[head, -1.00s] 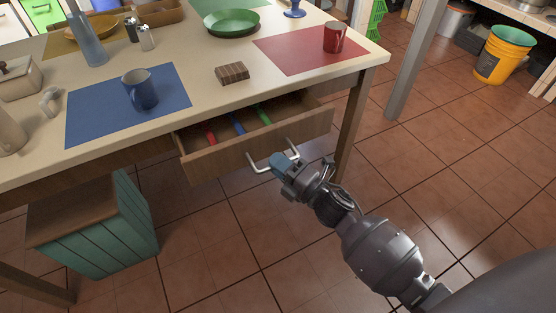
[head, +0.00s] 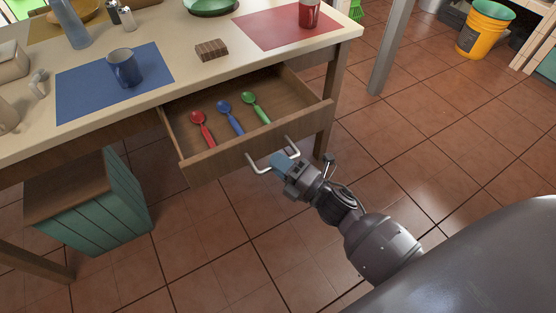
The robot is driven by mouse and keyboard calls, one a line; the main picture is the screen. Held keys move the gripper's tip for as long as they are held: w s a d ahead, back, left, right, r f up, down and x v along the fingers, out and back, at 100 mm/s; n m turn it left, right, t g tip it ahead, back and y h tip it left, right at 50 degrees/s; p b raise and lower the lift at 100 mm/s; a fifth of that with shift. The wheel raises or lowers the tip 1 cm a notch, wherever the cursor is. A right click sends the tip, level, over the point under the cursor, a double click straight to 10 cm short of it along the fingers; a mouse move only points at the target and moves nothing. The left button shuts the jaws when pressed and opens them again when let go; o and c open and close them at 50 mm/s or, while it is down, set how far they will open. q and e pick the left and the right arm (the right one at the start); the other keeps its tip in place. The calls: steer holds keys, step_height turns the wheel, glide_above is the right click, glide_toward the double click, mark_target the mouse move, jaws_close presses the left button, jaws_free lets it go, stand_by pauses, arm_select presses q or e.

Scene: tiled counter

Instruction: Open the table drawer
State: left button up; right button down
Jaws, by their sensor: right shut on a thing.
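The table drawer (head: 259,145) is pulled well out from under the tabletop (head: 215,75). Inside it lie a red spoon (head: 203,128), a blue spoon (head: 230,117) and a green spoon (head: 256,107). A pale metal handle (head: 257,170) is fixed to the drawer front. My right gripper (head: 281,160) is shut on the handle near its middle, and its fingers hide part of the bar. My left gripper is not in view.
On the tabletop are a blue mug (head: 124,69) on a blue mat, a brown block (head: 211,49) and a red mug (head: 309,14). A teal crate (head: 100,205) stands on the floor below left. The tiled floor before the drawer is clear.

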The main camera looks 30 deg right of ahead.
steer(key=shift+d, duration=0.1)
steer(key=c, duration=1.2)
jaws_free()
steer(key=shift+o, duration=0.2)
steer(key=shift+s+d, duration=0.1)
steer(key=shift+s, duration=0.25)
steer(key=v, duration=1)
steer(key=shift+p, duration=0.4)
